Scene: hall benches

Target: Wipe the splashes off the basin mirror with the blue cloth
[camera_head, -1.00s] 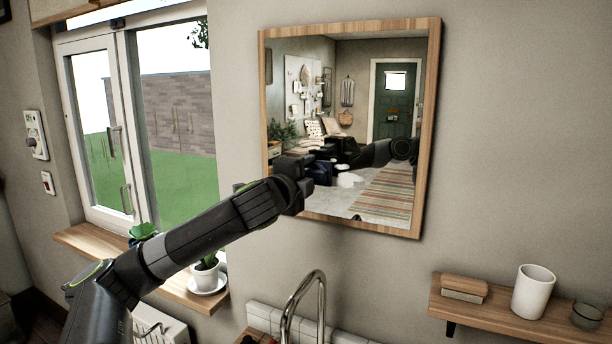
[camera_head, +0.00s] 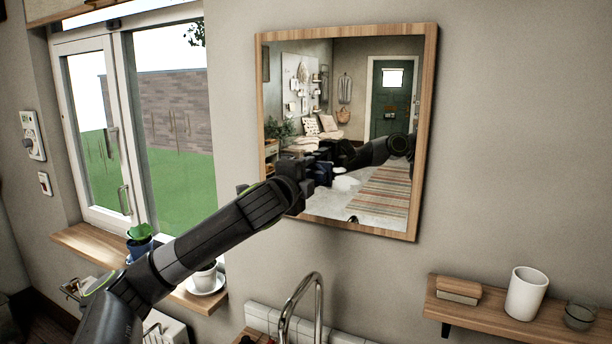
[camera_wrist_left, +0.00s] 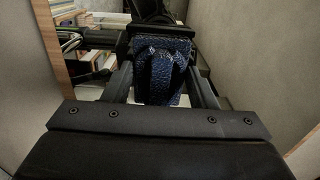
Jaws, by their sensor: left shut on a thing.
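The basin mirror (camera_head: 390,190) hangs on the wall in a wooden frame. In the left wrist view my left gripper (camera_wrist_left: 162,75) is shut on the dark blue cloth (camera_wrist_left: 160,85), which is folded between the fingers and close to the glass. Whether the cloth touches the glass is hard to tell. My right gripper is not in view.
A curved tap (camera_head: 302,300) stands below the mirror. Potted plants (camera_head: 141,240) stand on the window sill at left.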

